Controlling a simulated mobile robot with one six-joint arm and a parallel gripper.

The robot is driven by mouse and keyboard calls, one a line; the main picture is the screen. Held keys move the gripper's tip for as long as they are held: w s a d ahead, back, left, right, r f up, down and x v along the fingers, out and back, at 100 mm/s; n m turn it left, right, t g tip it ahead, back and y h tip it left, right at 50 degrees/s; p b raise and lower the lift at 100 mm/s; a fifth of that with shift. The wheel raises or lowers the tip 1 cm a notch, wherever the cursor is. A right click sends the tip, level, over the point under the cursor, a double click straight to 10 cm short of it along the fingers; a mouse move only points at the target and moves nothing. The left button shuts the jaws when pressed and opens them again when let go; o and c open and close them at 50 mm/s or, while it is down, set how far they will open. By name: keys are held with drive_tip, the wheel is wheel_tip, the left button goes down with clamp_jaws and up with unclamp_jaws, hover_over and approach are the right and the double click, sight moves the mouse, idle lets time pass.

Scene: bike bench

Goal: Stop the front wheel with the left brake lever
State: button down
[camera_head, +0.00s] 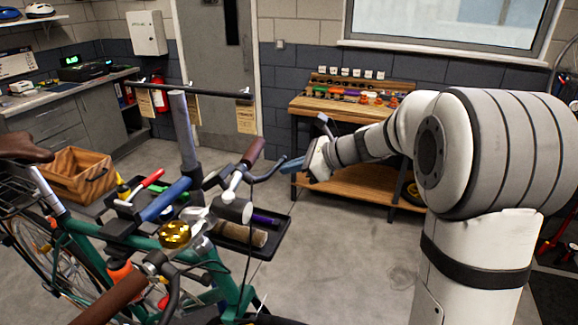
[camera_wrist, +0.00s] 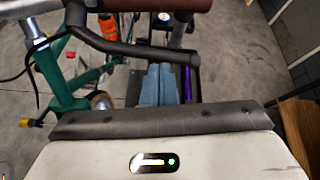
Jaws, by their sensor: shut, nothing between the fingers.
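The bike stands at the left of the head view, its handlebar toward me. The left brake lever (camera_head: 268,170) is a dark curved bar beside the far brown grip (camera_head: 252,153). In the wrist view the lever (camera_wrist: 92,36) crosses the top left, with the brown grip (camera_wrist: 150,5) above it. My gripper (camera_head: 286,165) is just right of the lever's outer end, its blue fingers shut and empty. In the wrist view the fingers (camera_wrist: 160,75) show below the lever tip; I cannot tell whether they touch it. The front wheel is mostly out of sight.
A brass bell (camera_head: 174,235) and the near brown grip (camera_head: 112,298) are on the handlebar. A dark tool tray (camera_head: 270,243) lies behind it. A wooden workbench (camera_head: 325,108) stands behind my gripper. The floor (camera_head: 350,250) in front of the workbench is clear.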

drive_tip(key=s+d+f+b+v, duration=0.1)
drive_tip(key=f+b+v, duration=0.1)
drive_tip(key=v, duration=0.9)
drive_tip(key=shift+d, duration=0.25)
drive_tip(key=shift+s, duration=0.1)
drive_tip(key=s+d+f+n+g+h, duration=0.1)
drive_tip(key=s+f+n+h, duration=0.4)
drive_tip(key=s+n, duration=0.5)
drive_tip(key=s+d+f+n+h, duration=0.1)
drive_tip(key=s+f+n+h, duration=0.5)
drive_tip(key=s+n, duration=0.4)
drive_tip(key=s, duration=0.4)
drive_tip(key=shift+s+f+g, duration=0.2)
drive_tip(key=shift+f+g, duration=0.1)
drive_tip(key=shift+g, duration=0.1)
drive_tip(key=shift+d, duration=0.1)
